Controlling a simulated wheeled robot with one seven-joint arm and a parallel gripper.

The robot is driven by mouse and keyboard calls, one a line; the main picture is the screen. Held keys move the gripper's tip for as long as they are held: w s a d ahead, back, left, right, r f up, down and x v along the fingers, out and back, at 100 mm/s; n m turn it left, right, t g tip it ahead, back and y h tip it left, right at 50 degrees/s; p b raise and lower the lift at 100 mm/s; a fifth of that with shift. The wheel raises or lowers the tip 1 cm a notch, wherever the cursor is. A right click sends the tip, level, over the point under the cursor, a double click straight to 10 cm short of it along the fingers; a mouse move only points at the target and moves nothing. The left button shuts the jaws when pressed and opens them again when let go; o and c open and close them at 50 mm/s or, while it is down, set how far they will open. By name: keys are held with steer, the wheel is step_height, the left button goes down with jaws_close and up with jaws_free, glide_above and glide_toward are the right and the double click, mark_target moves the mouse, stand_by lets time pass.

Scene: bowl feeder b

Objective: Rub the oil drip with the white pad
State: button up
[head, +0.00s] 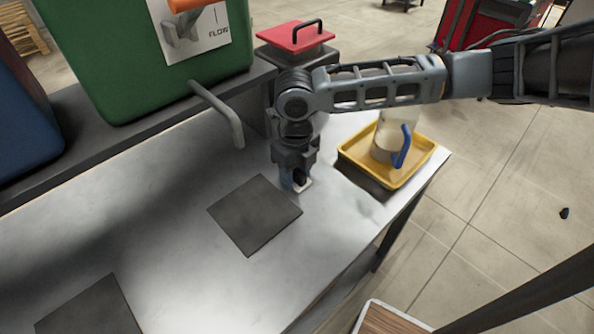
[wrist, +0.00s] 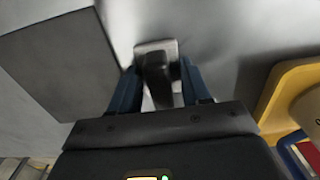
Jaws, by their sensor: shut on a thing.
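My gripper (head: 296,181) points down at the bench, just right of the dark square mat's upper right edge. In the wrist view its blue fingers (wrist: 158,88) are shut on the dark handle of the white pad (wrist: 143,46). A pale edge of the pad (head: 306,186) shows below the fingers in the head view. The pad is at or close to the bench top; I cannot tell whether it touches. I cannot make out the oil drip in either view.
A dark mat (head: 255,215) lies left of the gripper, another (head: 90,308) at lower left. A yellow tray (head: 350,160) holding a clear jug with a blue handle (head: 403,146) stands right. A grey spout (head: 220,112) juts from the green bin (head: 110,60) behind.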

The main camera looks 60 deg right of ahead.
steer(key=shift+r+p, duration=2.2)
steer(key=shift+r, duration=0.75)
steer(key=shift+r, duration=0.1)
steer(key=shift+r+p, duration=1.2)
steer(key=shift+r, duration=0.25)
